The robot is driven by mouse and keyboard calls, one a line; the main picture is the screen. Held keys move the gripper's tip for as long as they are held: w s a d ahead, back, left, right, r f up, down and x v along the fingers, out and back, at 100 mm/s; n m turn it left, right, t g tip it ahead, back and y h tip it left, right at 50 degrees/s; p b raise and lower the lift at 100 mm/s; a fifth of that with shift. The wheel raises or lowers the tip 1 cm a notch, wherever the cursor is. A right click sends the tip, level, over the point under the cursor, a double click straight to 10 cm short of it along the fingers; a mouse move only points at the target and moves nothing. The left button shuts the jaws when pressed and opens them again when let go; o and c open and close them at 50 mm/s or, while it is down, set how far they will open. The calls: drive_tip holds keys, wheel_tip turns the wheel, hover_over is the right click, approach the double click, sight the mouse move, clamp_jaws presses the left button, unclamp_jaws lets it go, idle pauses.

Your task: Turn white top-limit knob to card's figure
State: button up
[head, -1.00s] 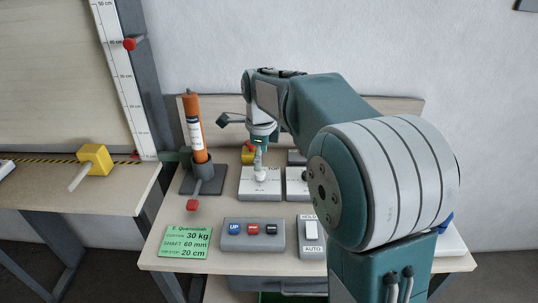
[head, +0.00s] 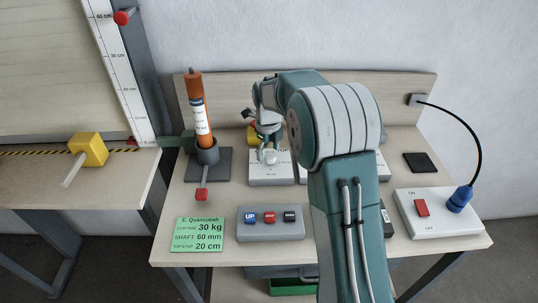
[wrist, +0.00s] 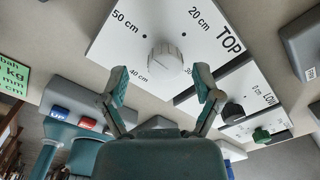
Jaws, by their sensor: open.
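The white knob (wrist: 165,62) sits on the white TOP plate (wrist: 120,45), whose marks read 50, 40, 30 and 20 cm. I cannot tell which mark its pointer faces. My gripper (wrist: 162,88) is open, its two fingers apart just short of the knob in the wrist picture; I see no contact. In the head view my gripper (head: 268,152) is over the TOP plate (head: 270,178), and the knob (head: 271,158) shows beside the fingers. The green card (head: 199,235) at the front left reads 30 kg, shaft 60 mm, top stop 20 cm.
A black knob (wrist: 233,110) and a green knob (wrist: 261,135) sit on neighbouring plates. An orange tube (head: 199,105) stands left of the TOP plate. A button box (head: 270,224) lies in front. A white switch box (head: 430,222) with a blue plug stands right.

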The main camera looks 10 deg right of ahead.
drive_tip(key=shift+a+f, duration=0.1)
drive_tip(key=shift+f, duration=0.7)
drive_tip(key=shift+d, duration=0.7)
drive_tip(key=shift+a, duration=0.25)
clamp_jaws()
drive_tip(key=shift+a, duration=0.15)
drive_tip(key=shift+f, duration=0.1)
